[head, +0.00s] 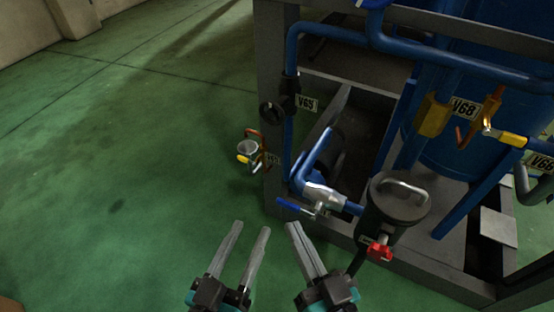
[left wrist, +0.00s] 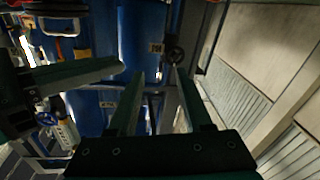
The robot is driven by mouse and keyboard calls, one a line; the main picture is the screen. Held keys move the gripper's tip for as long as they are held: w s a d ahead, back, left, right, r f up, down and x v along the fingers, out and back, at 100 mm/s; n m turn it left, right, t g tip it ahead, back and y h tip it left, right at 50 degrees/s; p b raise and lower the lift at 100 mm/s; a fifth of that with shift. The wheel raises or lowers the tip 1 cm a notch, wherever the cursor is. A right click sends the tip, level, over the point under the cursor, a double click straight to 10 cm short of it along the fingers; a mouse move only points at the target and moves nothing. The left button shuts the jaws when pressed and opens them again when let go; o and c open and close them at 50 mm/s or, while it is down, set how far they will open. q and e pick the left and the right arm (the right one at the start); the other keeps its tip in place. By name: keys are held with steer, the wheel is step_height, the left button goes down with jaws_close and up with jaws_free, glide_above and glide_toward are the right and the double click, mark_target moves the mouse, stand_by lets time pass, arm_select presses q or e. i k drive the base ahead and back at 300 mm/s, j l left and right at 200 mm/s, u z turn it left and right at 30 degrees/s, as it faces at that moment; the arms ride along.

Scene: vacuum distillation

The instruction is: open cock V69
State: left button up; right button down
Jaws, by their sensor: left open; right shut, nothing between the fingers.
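No label clearly reads V69, so I cannot tell which cock it is. A cock with a blue lever (head: 296,206) sits on the low blue pipe, and a red-handled valve (head: 379,252) sits below the grey lidded pot. A small yellow-handled cock (head: 245,159) stands at the frame's left corner, its label unreadable. My left gripper (head: 251,228) is open and empty over the green floor, apart from all of them. My right gripper (head: 294,225) is shut and empty, just below the blue lever in the picture; whether they touch is unclear.
The grey lidded pot (head: 399,200) stands right of the blue lever. Tags V65 (head: 306,104) and V68 (head: 464,108) mark valves higher up. The grey frame (head: 268,60) and blue pipes crowd the right. Green floor (head: 110,170) at left is clear.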

mark_target(244, 159)
steer(key=i+j+z, duration=0.15)
steer(key=i, duration=0.3)
steer(key=i+j+z, duration=0.2)
steer(key=i, duration=0.2)
